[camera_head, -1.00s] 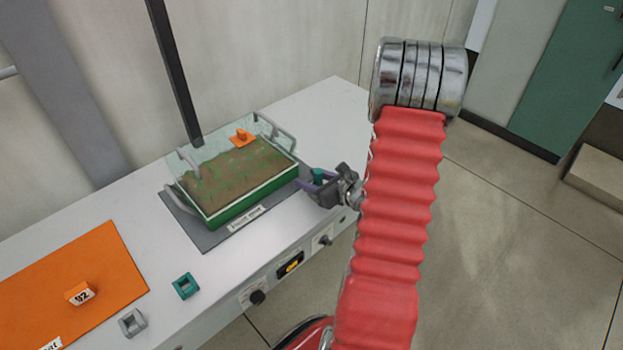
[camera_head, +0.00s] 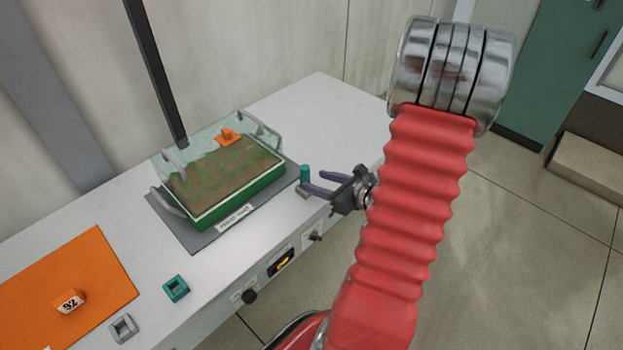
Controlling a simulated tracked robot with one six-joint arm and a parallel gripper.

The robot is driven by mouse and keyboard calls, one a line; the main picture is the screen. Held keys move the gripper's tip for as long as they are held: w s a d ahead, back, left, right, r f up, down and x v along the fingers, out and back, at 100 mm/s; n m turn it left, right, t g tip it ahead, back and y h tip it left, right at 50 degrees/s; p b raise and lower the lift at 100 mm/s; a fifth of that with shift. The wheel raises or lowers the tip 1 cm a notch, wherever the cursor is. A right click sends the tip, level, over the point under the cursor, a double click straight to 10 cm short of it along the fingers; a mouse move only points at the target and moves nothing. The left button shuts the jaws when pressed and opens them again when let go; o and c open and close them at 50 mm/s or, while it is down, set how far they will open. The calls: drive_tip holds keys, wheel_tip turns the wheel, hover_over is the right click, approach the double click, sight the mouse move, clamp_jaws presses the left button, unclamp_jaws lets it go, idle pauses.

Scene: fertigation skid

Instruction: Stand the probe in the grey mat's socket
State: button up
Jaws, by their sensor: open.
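A small teal-topped upright piece (camera_head: 305,174), which looks like the probe, stands by the right edge of the grey mat (camera_head: 185,232). Its lower end is partly hidden by a finger, and I cannot make out the socket or whether the piece sits in it. My gripper (camera_head: 312,181) is open and empty. The piece looks upright.
A green-walled tray of brown soil (camera_head: 236,193) with clear sides and grey handles covers most of the mat. An orange mat (camera_head: 100,265) holds a numbered orange block (camera_head: 69,302). A teal square ring (camera_head: 176,289) and a grey one (camera_head: 123,328) lie nearby. The bench's far right is clear.

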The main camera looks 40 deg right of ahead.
drive_tip(key=shift+v, duration=1.15)
drive_tip(key=a+r+n+g+y, duration=0.35)
drive_tip(key=a+n, duration=0.55)
drive_tip(key=a, duration=0.4)
drive_tip(key=a+r+n+g+y, duration=0.3)
drive_tip(key=a+r+n+g, duration=0.15)
drive_tip(key=a+n, duration=0.7)
drive_tip(key=s+a+r+n+h, duration=0.7)
drive_tip(key=r+n, duration=0.3)
drive_tip(key=n, duration=0.5)
drive_tip(key=shift+a+r, duration=0.2)
drive_tip(key=shift+r, duration=0.2)
